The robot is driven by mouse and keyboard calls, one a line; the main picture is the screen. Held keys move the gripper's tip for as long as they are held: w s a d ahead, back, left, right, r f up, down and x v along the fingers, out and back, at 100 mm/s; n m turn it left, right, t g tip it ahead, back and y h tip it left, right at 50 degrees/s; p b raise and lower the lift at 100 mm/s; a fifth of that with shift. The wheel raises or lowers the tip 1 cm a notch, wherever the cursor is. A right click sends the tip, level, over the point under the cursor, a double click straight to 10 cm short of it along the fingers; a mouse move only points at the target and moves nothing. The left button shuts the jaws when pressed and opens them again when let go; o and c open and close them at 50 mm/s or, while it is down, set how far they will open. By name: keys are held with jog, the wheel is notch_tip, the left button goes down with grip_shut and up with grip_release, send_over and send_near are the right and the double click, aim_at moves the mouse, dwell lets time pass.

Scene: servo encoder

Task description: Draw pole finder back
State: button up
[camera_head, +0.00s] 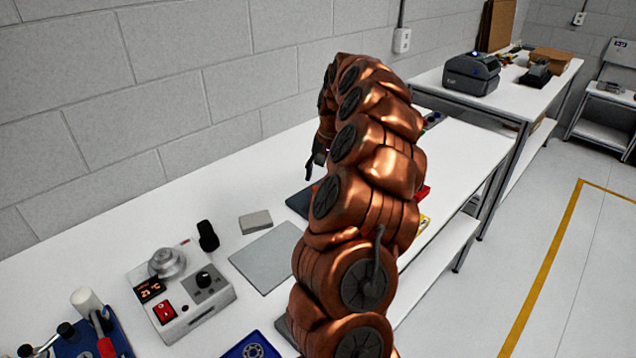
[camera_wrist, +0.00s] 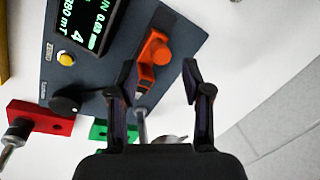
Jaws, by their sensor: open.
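In the head view, my gripper (camera_head: 315,163) is small at the arm's far end, and the orange piece is hidden behind my arm.
The meter has a lit green display (camera_wrist: 88,22), a yellow button (camera_wrist: 65,59) and a black knob (camera_wrist: 68,102). A red block (camera_wrist: 40,115) and green block (camera_wrist: 98,131) lie near. A control box (camera_head: 180,295) and grey mat (camera_head: 268,258) rest on the white bench.

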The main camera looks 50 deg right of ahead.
aim_at(317, 187)
jog(key=shift+w+a+f+p, duration=0.1)
jog(key=shift+w+f+p, duration=0.15)
jog(key=shift+f, duration=0.7)
jog(key=shift+w+a+f+p, duration=0.1)
jog(key=shift+f+p, duration=0.1)
jog(key=shift+f, duration=0.7)
grip_shut()
